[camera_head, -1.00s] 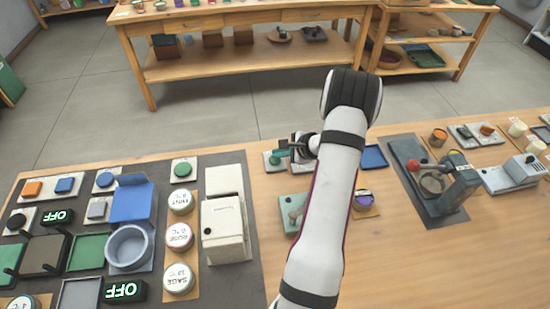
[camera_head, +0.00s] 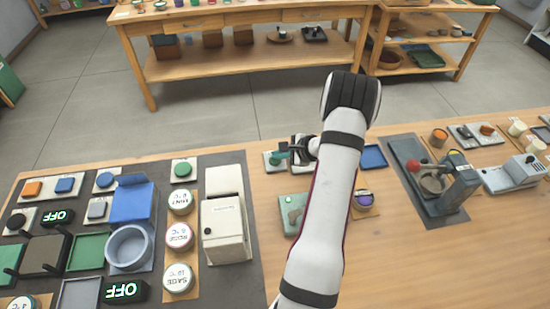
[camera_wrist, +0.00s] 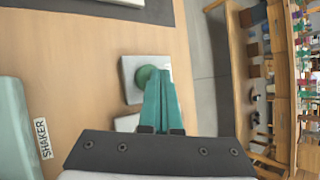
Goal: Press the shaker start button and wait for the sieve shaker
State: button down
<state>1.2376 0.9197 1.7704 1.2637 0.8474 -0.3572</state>
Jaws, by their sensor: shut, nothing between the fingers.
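A green round button (camera_wrist: 145,76) on a pale square plate shows in the wrist view. In the head view the button (camera_head: 274,158) is at the table's far edge. My gripper (camera_wrist: 160,76) has its teal fingers together and empty, with the tips right beside the button. I cannot tell whether they touch it. The gripper (camera_head: 280,154) also shows in the head view. The pale green shaker (camera_head: 291,221) stands in front of it, partly hidden by my arm, with a small bright green spot on top. Its side in the wrist view (camera_wrist: 14,130) is next to a "SHAKER" label (camera_wrist: 43,139).
A cream box unit (camera_head: 226,228) and a dark mat with several devices lie left. A blue tray (camera_head: 373,157) and a small purple-topped jar (camera_head: 364,199) lie right of my arm. A grey press-like device (camera_head: 455,185) stands farther right. Bare wood is free at the front right.

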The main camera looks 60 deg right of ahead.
aim_at(279, 161)
dwell(0.3)
jog(key=shift+r, duration=0.9)
jog(key=shift+r, duration=2.45)
